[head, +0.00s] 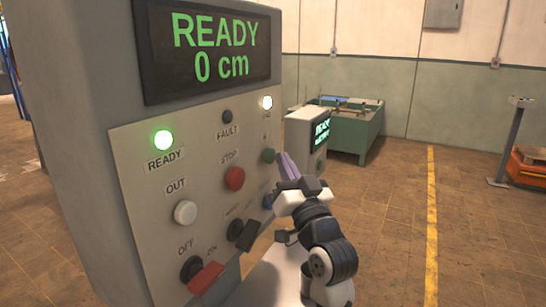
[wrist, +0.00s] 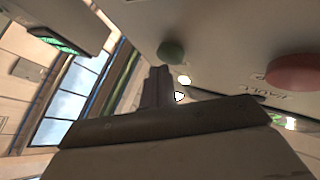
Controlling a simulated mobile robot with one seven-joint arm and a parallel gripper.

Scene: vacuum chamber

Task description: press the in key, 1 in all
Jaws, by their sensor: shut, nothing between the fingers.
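The control panel (head: 175,150) has a row with a white OUT key (head: 185,212), a red STOP key (head: 234,178) and a green key (head: 268,155). The label over the green key is too small to read, so I cannot confirm that it is the in key. My gripper (head: 286,162) is shut and empty, its fingertips just right of the green key in the head view and seemingly apart from it. In the wrist view, the green key (wrist: 171,52) is just above the fingertips (wrist: 158,74), and the red key (wrist: 292,72) is at right.
The display (head: 210,45) reads READY, 0 cm. The READY lamp (head: 163,140) glows green and a white lamp (head: 267,102) is lit. Below are a red-handled switch (head: 206,278), a black selector (head: 243,234) and a blue key (head: 268,202). Open floor lies right.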

